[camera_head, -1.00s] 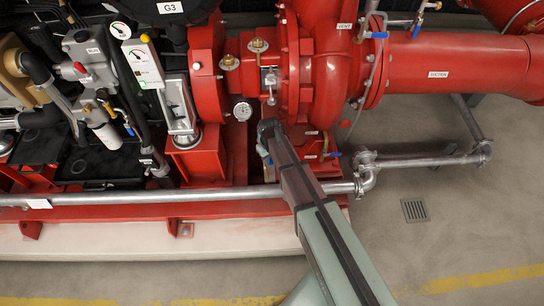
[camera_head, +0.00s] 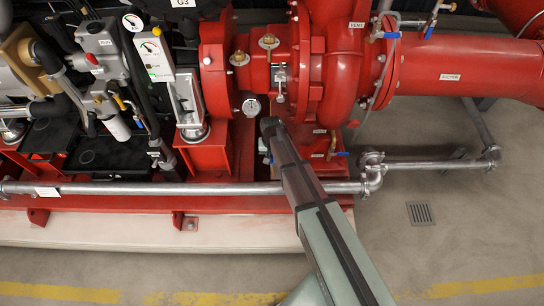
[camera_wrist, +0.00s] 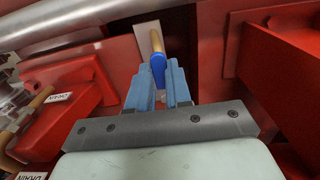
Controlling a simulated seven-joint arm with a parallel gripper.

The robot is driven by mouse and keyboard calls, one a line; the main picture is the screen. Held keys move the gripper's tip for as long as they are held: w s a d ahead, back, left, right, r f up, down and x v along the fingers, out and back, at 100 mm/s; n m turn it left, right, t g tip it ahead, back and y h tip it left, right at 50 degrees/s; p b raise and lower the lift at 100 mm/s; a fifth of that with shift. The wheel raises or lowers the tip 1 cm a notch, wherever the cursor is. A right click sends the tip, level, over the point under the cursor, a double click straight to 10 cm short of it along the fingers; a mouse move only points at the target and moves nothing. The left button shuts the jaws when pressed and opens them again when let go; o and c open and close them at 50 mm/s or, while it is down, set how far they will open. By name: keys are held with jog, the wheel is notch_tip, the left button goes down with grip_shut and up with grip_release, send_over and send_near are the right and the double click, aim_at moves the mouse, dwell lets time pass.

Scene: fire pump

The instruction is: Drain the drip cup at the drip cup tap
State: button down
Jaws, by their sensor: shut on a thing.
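My gripper (camera_wrist: 159,92) has two pale blue fingers. They are shut on a small blue tap handle (camera_wrist: 158,68) with a brass-coloured end, between red steel parts in the wrist view. I take this to be the drip cup tap, but no label for it is readable. In the head view my gripper's end (camera_head: 268,126) is at the red pump's base, below the round gauge (camera_head: 251,107). My own arm hides the tap there. I cannot make out the drip cup or any liquid.
A horizontal silver pipe (camera_head: 120,188) runs along the front of the red base, under my arm. Another blue-handled valve (camera_head: 338,154) sits right of my gripper. The floor around the grate (camera_head: 420,213) is clear.

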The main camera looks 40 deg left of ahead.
dwell(0.3)
jog(key=c, duration=1)
grip_release()
jog(key=shift+c, duration=0.2)
notch_tip(320, 180, up, 14)
jog(key=shift+f, duration=0.1)
